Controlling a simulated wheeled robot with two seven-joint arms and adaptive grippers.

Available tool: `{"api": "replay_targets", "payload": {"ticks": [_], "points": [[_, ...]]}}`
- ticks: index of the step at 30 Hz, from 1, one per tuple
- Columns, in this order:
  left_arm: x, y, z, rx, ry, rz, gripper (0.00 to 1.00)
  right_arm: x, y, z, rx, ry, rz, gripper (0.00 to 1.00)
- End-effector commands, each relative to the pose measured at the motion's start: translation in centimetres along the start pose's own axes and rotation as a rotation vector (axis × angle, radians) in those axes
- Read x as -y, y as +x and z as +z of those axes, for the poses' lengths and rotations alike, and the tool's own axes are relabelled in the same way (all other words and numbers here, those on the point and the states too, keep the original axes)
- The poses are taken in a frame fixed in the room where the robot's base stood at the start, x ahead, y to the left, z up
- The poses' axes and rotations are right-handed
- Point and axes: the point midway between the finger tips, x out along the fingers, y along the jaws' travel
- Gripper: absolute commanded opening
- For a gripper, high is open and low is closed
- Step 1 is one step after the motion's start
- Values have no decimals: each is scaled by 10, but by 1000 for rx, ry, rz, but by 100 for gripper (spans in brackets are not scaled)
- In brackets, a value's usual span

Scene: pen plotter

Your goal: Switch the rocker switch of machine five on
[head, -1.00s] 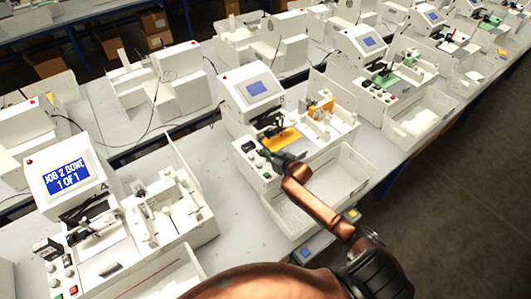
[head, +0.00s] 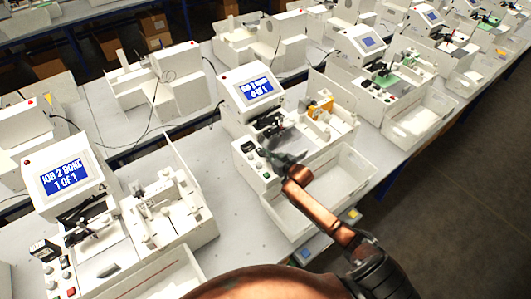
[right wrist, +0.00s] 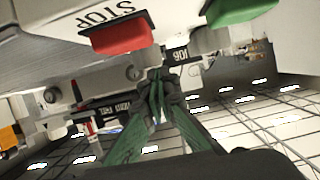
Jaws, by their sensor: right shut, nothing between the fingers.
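Machine five (head: 243,118) is the white machine in the middle of the head view. Its blue screen (head: 257,89) shows text that seems to read "JOB 2 DONE". A black block (head: 248,147) at the front left of its panel may be the rocker switch; its on or off position is too small to tell. My right gripper (head: 272,157) is shut and empty, over the front of this panel. In the right wrist view its greenish fingers (right wrist: 160,82) meet close to a black "JOB" label (right wrist: 180,54), below the red STOP button (right wrist: 122,34) and a green button (right wrist: 238,8). Contact cannot be told.
An empty-looking white tray (head: 335,176) lies in front of machine five, under my right arm. Machine four (head: 66,178) stands at the left, its screen reading "JOB 2 DONE 1 OF 1". Bare table (head: 222,200) lies between them. More machines stand behind and to the right.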

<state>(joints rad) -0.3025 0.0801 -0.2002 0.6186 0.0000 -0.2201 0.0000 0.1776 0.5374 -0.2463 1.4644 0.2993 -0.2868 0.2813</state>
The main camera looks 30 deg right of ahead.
Motion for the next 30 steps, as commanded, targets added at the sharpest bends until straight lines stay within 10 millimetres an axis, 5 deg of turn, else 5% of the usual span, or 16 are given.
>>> {"api": "replay_targets", "payload": {"ticks": [14,25,30], "points": [[0,-6,-3,-3,0,0,40,0,-2,-6,-1,0,1,0],[2,-52,-10,-7,1,0,40,3,-18,-48,-1,-2,-5,0],[1,-33,-9,-8,0,0,40,2,-57,-25,2,-3,-4,0]]}}
